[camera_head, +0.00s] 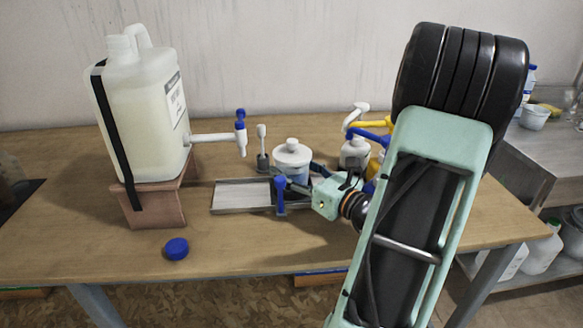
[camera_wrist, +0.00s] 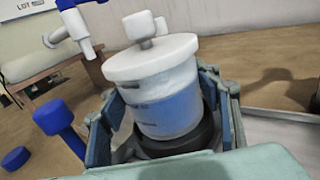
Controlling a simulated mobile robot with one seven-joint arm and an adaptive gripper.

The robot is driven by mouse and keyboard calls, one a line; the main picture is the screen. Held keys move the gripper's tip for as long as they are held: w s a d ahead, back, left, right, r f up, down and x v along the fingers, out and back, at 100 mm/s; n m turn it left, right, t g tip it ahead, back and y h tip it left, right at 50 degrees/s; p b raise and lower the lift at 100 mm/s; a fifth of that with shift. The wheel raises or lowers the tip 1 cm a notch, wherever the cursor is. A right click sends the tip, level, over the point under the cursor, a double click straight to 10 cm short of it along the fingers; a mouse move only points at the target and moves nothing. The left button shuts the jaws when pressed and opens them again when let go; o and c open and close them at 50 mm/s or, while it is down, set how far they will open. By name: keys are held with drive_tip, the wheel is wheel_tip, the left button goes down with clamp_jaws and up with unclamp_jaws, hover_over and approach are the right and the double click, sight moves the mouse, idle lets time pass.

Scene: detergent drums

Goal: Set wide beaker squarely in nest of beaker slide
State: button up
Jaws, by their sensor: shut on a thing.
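The wide beaker (camera_head: 291,163) is a clear tub with blue contents and a white knobbed lid. It also stands between my fingers in the wrist view (camera_wrist: 165,100). My gripper (camera_head: 296,182) is shut on it, with one finger on each side. The beaker slide (camera_head: 238,195) is a long grey metal tray on the table, and the beaker is over its right part. A dark round ring (camera_wrist: 178,148) shows directly under the beaker in the wrist view. I cannot tell whether the beaker's base sits squarely in it. My gripper hides part of the slide.
A blue-topped post (camera_head: 280,190) stands at the slide's front edge. A large drum (camera_head: 142,110) with a tap (camera_head: 240,135) stands on a brown block at left. A pump bottle (camera_head: 355,153) stands behind my gripper. A blue cap (camera_head: 176,248) lies on clear table in front.

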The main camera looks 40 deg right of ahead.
sight(304, 180)
drive_tip(key=shift+f, duration=0.1)
drive_tip(key=shift+f+b, duration=0.6)
drive_tip(key=shift+f, duration=0.15)
drive_tip(key=o, duration=1.5)
drive_tip(key=s, duration=0.7)
drive_tip(key=shift+s+d, duration=0.25)
drive_tip(key=shift+r, duration=0.1)
